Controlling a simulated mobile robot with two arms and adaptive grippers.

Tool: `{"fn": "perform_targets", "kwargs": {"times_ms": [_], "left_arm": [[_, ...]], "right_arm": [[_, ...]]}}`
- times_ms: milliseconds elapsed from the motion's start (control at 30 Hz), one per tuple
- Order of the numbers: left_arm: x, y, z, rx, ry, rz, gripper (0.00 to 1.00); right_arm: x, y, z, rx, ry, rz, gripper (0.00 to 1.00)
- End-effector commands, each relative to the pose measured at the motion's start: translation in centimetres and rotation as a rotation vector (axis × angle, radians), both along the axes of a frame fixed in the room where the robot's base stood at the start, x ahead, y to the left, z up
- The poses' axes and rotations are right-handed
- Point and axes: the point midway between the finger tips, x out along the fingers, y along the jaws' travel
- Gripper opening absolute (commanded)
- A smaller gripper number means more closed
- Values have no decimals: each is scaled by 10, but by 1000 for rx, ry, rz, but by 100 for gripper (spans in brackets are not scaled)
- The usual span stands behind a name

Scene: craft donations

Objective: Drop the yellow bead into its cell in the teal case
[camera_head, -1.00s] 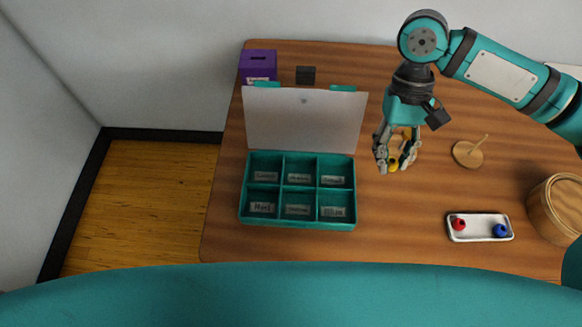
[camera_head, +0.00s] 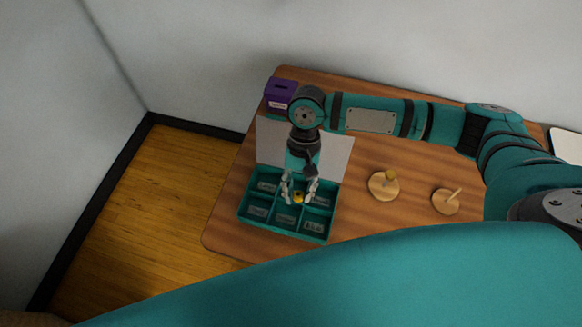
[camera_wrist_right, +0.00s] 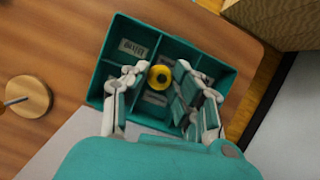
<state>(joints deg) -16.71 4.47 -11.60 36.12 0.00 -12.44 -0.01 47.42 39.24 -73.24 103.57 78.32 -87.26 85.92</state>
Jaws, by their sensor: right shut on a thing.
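The teal case (camera_head: 243,208) lies open on the table with its pale lid raised at the back. It has several labelled cells, and it also shows in the right wrist view (camera_wrist_right: 113,38). My right gripper (camera_head: 300,193) is over the case's middle, fingers pointing down. It is shut on the yellow bead (camera_head: 298,198), which sits between the fingertips in the right wrist view (camera_wrist_right: 159,77). The bead appears above the cells around the middle column; its exact height and cell are hard to tell. The fingers hide parts of some cells. My left gripper is not in view.
A purple box (camera_head: 280,96) stands behind the case. Two round wooden stands with pegs, one (camera_head: 384,188) nearer and one (camera_head: 446,203) farther right, are on the table. The raised lid (camera_head: 337,152) is close behind my gripper. The table's left edge is near the case.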

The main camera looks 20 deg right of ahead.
Motion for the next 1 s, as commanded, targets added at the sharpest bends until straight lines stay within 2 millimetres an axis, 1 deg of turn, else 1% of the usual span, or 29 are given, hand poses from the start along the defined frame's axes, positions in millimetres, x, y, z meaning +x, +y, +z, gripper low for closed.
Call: {"fn": "perform_targets", "kwargs": {"times_ms": [33,100,200,300,467,567,733,900,1000], "left_arm": [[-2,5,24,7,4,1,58],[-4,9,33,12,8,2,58],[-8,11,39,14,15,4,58],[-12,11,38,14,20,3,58],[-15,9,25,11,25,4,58],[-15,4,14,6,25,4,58],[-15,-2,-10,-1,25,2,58],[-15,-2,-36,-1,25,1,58],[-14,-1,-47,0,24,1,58]], "right_arm": [[-6,6,10,1,9,-34,13],[-11,12,6,1,9,-77,13],[-14,17,1,1,8,-115,13],[-16,19,-4,1,8,-132,13],[-15,19,-14,1,6,-132,13],[-15,19,-22,1,5,-131,13],[-15,19,-39,0,5,-130,13],[-15,19,-55,0,5,-130,13],[-15,19,-62,0,5,-129,13]]}}
